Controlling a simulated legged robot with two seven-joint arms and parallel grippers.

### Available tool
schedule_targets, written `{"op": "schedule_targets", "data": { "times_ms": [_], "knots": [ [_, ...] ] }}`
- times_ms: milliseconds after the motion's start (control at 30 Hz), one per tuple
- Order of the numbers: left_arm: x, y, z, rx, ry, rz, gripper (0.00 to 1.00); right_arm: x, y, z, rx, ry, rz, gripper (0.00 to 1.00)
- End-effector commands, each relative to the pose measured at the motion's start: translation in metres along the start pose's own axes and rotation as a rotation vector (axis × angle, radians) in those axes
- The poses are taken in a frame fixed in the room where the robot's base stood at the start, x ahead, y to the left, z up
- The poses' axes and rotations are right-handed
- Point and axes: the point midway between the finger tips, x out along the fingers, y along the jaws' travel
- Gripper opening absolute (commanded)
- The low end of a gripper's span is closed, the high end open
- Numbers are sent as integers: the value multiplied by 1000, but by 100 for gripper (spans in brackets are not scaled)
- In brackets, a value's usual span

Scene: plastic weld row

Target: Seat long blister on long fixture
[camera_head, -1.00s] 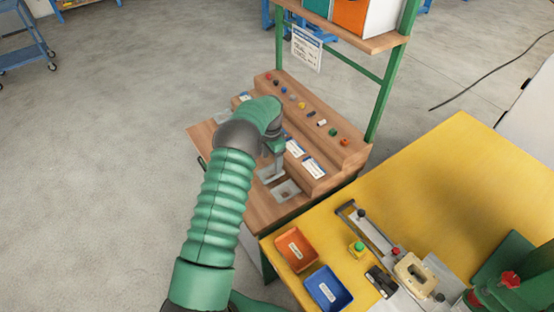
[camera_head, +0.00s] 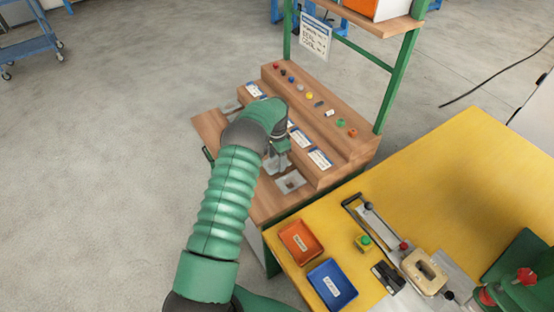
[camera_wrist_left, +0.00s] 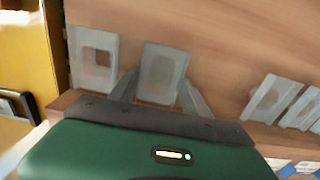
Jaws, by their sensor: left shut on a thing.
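My left gripper (camera_head: 278,163) reaches over the wooden workbench (camera_head: 270,203). In the left wrist view, its two grey fingers (camera_wrist_left: 157,92) are shut on a pale, see-through plate (camera_wrist_left: 163,66), which looks like the long blister. Its lower part is hidden by the gripper body. A flat pale plate with a square opening (camera_wrist_left: 95,60) lies just left of it, apart from it; this plate also shows in the head view (camera_head: 290,183). I cannot tell for sure which plate is the long fixture, or whether the held piece touches the surface.
More pale plates (camera_wrist_left: 267,98) lie to the right in the wrist view. A stepped wooden rack (camera_head: 335,145) with small coloured parts stands behind the gripper. The yellow table (camera_head: 430,180) at right bears an orange bin (camera_head: 301,243), a blue bin (camera_head: 332,285) and a clamp device (camera_head: 424,270).

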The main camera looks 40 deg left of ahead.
Motion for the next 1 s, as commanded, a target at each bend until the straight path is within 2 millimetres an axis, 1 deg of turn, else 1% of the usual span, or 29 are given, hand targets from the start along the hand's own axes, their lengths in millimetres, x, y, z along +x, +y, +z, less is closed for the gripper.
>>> {"op": "schedule_targets", "data": {
  "times_ms": [167,267,800,1000],
  "knots": [
    [0,0,0,0,0,0,30,0,0,0,0,0,0,100],
    [-5,0,0,0,0,0,30,-4,0,-1,0,0,0,100],
    [-44,0,0,0,0,-1,30,-30,0,-7,0,0,0,100],
    [-45,0,0,0,0,0,30,-30,0,-7,0,0,0,100]
  ]
}}
